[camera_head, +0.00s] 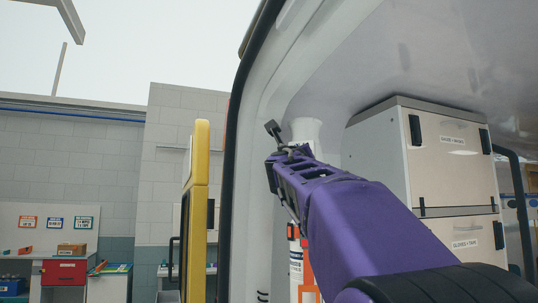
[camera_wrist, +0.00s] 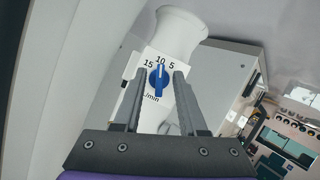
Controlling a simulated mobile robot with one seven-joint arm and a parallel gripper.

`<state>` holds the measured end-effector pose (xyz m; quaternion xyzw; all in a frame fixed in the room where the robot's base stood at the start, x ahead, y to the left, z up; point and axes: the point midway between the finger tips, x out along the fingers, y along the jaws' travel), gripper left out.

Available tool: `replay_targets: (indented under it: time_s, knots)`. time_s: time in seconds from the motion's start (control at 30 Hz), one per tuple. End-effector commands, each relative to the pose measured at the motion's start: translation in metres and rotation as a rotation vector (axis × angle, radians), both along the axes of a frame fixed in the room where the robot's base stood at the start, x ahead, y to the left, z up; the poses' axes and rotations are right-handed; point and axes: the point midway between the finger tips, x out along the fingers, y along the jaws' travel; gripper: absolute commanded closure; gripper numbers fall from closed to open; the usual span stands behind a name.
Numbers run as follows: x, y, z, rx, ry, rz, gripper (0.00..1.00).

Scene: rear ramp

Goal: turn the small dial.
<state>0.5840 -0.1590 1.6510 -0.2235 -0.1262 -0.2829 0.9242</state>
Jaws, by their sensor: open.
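The small blue dial (camera_wrist: 159,77) shows in the wrist view on a white panel (camera_wrist: 140,72) marked 15, 10, 5 and "/min". Its pale pointer line is near the 10. My gripper (camera_wrist: 160,71) is open, with one grey finger on each side of the dial in the picture. I cannot tell how far the fingertips are from the dial or whether they touch it. A white flared housing (camera_wrist: 180,32) is above the panel. In the head view, a white flared part (camera_head: 305,131) shows behind my purple arm, and the dial is hidden.
White cabinets (camera_head: 452,165) stand to the right of my arm inside the vehicle. An orange bracket with a white cylinder (camera_head: 296,265) is below my arm. The door frame (camera_head: 236,150) and a yellow panel (camera_head: 200,155) are to the left. A red box (camera_head: 64,272) is far left.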

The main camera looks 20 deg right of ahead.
Motion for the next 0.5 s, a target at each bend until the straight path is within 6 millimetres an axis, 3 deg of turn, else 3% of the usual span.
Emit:
replay_targets:
  time_s: [0.07, 0.27, 0.5]
  knots:
    - [0.0001, 0.0000, -0.0001, 0.000, 0.000, 0.000, 0.62]
    - [0.0001, 0.0001, -0.0002, 0.000, 0.000, 0.000, 0.98]
    - [0.0002, 0.0001, -0.0004, 0.002, -0.001, 0.000, 1.00]
